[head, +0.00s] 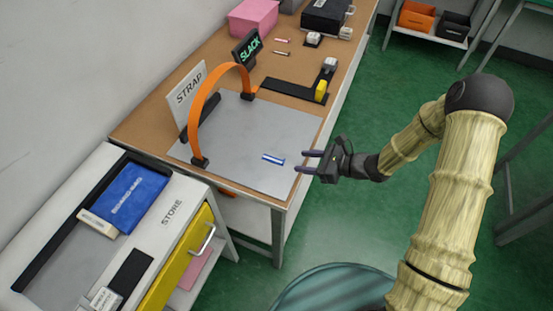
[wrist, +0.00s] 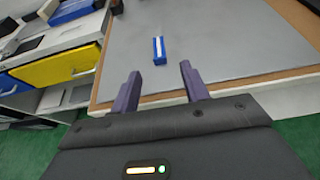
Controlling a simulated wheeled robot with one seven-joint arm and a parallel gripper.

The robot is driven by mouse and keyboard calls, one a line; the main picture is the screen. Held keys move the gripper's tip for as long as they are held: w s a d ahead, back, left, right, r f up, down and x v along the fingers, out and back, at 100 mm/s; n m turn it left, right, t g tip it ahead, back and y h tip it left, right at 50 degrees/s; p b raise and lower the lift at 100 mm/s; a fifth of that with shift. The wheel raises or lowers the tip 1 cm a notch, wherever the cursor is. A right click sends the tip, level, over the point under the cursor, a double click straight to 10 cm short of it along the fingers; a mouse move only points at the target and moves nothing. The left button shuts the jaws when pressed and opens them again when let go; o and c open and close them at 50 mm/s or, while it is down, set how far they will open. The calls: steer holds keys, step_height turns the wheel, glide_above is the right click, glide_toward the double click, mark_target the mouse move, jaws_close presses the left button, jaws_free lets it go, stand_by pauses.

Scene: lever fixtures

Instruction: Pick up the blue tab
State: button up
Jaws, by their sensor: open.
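The blue tab (head: 273,159) is a small blue bar with a white stripe. It lies flat on the grey plate (head: 240,130) near the plate's right front part. It also shows in the wrist view (wrist: 159,49), ahead of the fingertips and roughly between their lines. My gripper (head: 306,161) is open and empty at the table's right edge, with its fingers pointing left at the tab. A small gap separates the fingertips from the tab. The two dark purple fingers (wrist: 160,72) are apart in the wrist view.
An orange strap arch (head: 205,98) stands behind the tab, by the STRAP sign (head: 187,88) and SLACK display (head: 246,48). A black fixture with a yellow block (head: 321,90) sits farther back. A store cabinet with a yellow drawer (head: 180,262) stands at left. The plate around the tab is clear.

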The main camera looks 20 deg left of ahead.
mark_target(285, 161)
steer(key=shift+a+f, duration=0.15)
steer(key=shift+a, duration=0.2)
steer(key=x, duration=0.2)
steer(key=p+x, duration=0.1)
steer(key=x, duration=0.2)
steer(key=shift+f, duration=0.3)
steer(key=shift+c, duration=0.3)
jaws_close()
